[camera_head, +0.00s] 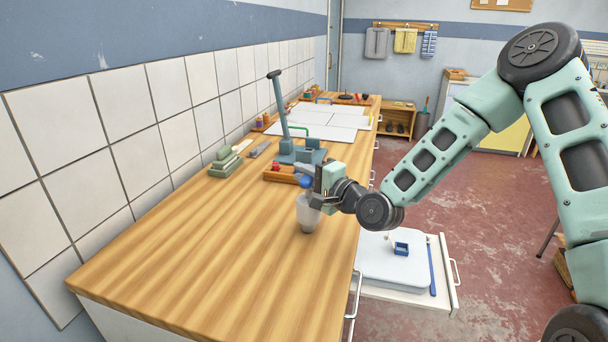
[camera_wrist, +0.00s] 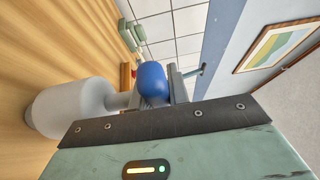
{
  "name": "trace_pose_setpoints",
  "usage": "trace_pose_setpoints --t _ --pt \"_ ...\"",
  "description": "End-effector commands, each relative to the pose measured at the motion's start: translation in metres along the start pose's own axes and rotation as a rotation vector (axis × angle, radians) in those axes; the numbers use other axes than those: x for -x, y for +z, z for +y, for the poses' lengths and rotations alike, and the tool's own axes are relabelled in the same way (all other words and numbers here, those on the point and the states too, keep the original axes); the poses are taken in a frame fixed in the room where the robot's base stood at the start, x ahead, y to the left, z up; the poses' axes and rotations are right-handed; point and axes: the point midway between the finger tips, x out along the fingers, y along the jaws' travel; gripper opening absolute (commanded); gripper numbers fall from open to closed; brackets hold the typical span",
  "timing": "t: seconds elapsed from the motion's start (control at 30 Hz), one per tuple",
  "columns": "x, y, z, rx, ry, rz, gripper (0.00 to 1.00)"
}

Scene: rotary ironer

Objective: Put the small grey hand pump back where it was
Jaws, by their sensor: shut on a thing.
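The small grey hand pump (camera_head: 307,214) is upright above the front part of the wooden counter, with a pale grey body and a blue round top. In the wrist view its grey body (camera_wrist: 72,108) lies to the left, with a narrow neck leading to the blue top (camera_wrist: 153,84). My gripper (camera_head: 315,196) is shut on the pump near its neck, below the blue top. The fingers partly hide the neck. I cannot tell whether the pump's base touches the counter. No mark of its former place is clear.
A teal lever device (camera_head: 283,110) stands behind the pump, near a wooden tray (camera_head: 281,176) with small items. Green blocks (camera_head: 225,160) lie near the tiled wall. The counter's near part is clear.

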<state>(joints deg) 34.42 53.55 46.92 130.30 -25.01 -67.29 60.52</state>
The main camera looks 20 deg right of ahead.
Motion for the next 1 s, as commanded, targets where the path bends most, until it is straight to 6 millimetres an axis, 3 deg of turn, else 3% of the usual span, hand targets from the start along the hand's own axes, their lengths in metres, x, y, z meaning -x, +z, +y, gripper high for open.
trace_pose_setpoints --t 0.13,0.17,0.23,0.6,0.77,1.0 --pt "0.0 0.0 0.004 -0.001 -0.001 0.0 0.0" --pt "0.0 0.0 0.004 -0.001 0.0 0.0 0.23" --pt "0.0 0.0 0.003 -0.001 0.0 0.0 0.39" --pt "0.001 0.0 -0.002 0.0 0.0 0.0 0.39" --pt "0.025 -0.001 0.002 0.0 0.002 0.002 0.39" --pt "0.081 -0.001 0.002 0.0 0.003 0.002 0.39"
